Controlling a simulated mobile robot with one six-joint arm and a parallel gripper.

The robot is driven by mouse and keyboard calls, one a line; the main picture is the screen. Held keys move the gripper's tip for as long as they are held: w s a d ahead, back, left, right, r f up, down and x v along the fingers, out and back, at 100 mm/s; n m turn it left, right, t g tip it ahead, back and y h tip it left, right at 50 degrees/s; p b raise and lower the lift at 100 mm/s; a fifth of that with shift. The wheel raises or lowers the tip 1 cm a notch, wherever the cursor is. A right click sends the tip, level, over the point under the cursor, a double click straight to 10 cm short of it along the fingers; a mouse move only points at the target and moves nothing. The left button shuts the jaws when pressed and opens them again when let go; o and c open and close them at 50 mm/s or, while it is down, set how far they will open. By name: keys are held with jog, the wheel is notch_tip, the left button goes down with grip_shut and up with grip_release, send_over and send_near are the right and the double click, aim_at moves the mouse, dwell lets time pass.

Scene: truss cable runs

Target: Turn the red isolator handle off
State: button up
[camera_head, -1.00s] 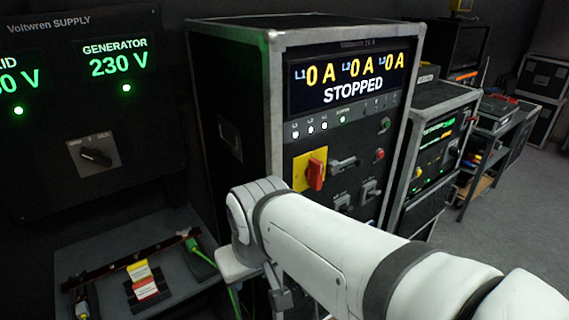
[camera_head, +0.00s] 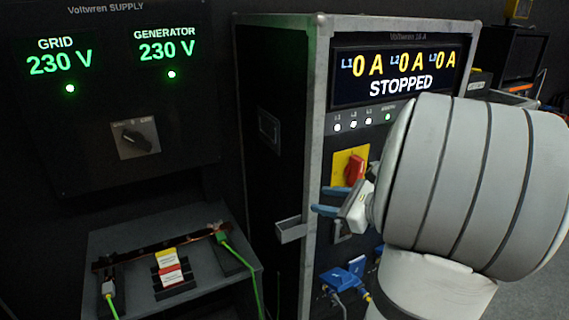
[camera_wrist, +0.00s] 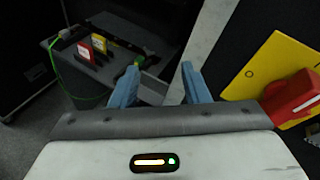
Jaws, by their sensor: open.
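The red isolator handle (camera_head: 355,170) sits on a yellow plate (camera_head: 343,160) on the front of the black rack cabinet. In the head view it is tilted slightly from upright, and my arm hides the panel to its right. In the wrist view the red handle (camera_wrist: 291,95) and yellow plate (camera_wrist: 272,64) are at the right edge. My gripper (camera_head: 326,199) is open and empty, just below and left of the handle. In the wrist view its blue fingers (camera_wrist: 158,80) are apart, and the handle lies outside them to the right.
The cabinet display (camera_head: 400,75) reads 0 A and STOPPED. Blue plugs (camera_head: 343,277) with cables project from the lower panel. A supply panel (camera_head: 95,150) with a black rotary switch (camera_head: 137,139) stands left, above a shelf (camera_head: 215,290) with red and yellow tags.

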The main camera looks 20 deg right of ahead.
aim_at(361, 173)
jog(key=s+d+m+t+h, duration=0.2)
jog(key=d+m+t+h, duration=0.5)
jog(key=d, duration=0.7)
jog(key=w+g, duration=0.1)
jog(key=w, duration=0.3)
jog(key=w+m+g+y, duration=0.1)
jog(key=w, duration=0.2)
jog(key=shift+w+a+r+p, duration=0.2)
jog(key=shift+w+p, duration=0.1)
jog(key=shift+w, duration=0.1)
